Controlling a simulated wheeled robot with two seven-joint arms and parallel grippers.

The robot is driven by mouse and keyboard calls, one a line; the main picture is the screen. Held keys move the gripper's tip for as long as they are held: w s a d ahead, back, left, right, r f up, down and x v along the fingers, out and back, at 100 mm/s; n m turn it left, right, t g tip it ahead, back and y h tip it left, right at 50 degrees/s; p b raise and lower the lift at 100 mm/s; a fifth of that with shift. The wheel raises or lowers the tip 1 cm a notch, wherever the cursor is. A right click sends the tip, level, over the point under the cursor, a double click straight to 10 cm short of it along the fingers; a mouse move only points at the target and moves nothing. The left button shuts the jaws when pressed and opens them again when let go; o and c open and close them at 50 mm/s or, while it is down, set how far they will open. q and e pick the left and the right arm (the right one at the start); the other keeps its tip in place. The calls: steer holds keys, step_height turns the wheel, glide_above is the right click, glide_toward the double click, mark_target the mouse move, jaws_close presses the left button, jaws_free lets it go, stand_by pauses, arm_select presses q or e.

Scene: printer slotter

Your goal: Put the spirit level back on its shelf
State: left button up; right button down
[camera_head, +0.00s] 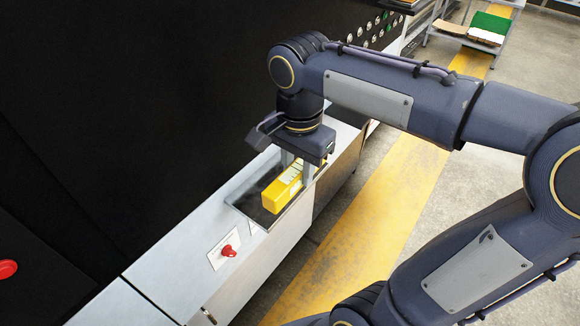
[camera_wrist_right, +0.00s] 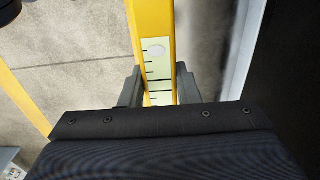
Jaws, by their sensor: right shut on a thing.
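The yellow spirit level (camera_head: 282,190) is at a dark recessed shelf (camera_head: 257,216) on top of the long grey machine ledge. My right gripper (camera_head: 297,172) comes down from above and is shut on the level. In the right wrist view the level (camera_wrist_right: 152,25) runs up between the two fingers of the right gripper (camera_wrist_right: 158,88), its pale marked face towards the camera. I cannot tell whether the level touches the shelf floor. My left gripper is not in view.
A red knob (camera_head: 228,251) stands on the ledge in front of the shelf. The tall black machine body (camera_head: 110,110) rises on the left. A red button (camera_head: 7,269) is at far left. A cart with a green item (camera_head: 490,24) stands at the back right. Open floor lies right of the ledge.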

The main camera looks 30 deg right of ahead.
steer(key=s+d+r, duration=0.1)
steer(key=s+r, duration=0.2)
steer(key=s, duration=0.6)
steer(key=s+d+r+p, duration=0.1)
steer(key=s+d+r, duration=0.1)
steer(key=s, duration=0.7)
steer(key=shift+s+d+r+p, duration=0.2)
steer(key=shift+r+p, duration=0.1)
steer(key=shift+r, duration=0.15)
